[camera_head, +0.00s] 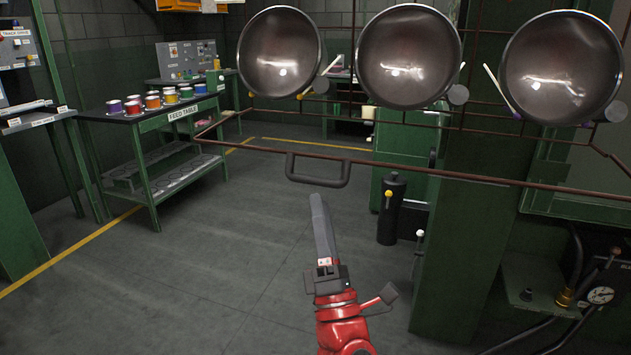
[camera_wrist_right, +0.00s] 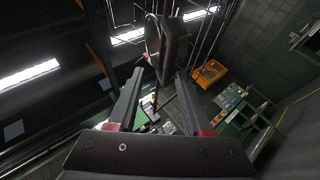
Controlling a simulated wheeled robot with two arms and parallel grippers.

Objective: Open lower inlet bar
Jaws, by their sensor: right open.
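The lower inlet bar (camera_head: 250,147) is a thin, rust-brown rail that runs across the head view below the pots. A dark looped handle (camera_head: 318,184) hangs from it near the middle. My right gripper (camera_head: 317,197) is just below the handle, pointing up at it. I cannot tell whether the fingers touch the handle. My left gripper is not in view.
Three shiny round pots, left (camera_head: 281,52), middle (camera_head: 408,56) and right (camera_head: 562,66), hang on the rack above the bar. A green feed table (camera_head: 150,125) with several coloured cans stands at the left. A green column (camera_head: 470,220) stands at the right. The floor (camera_head: 220,250) at centre left is clear.

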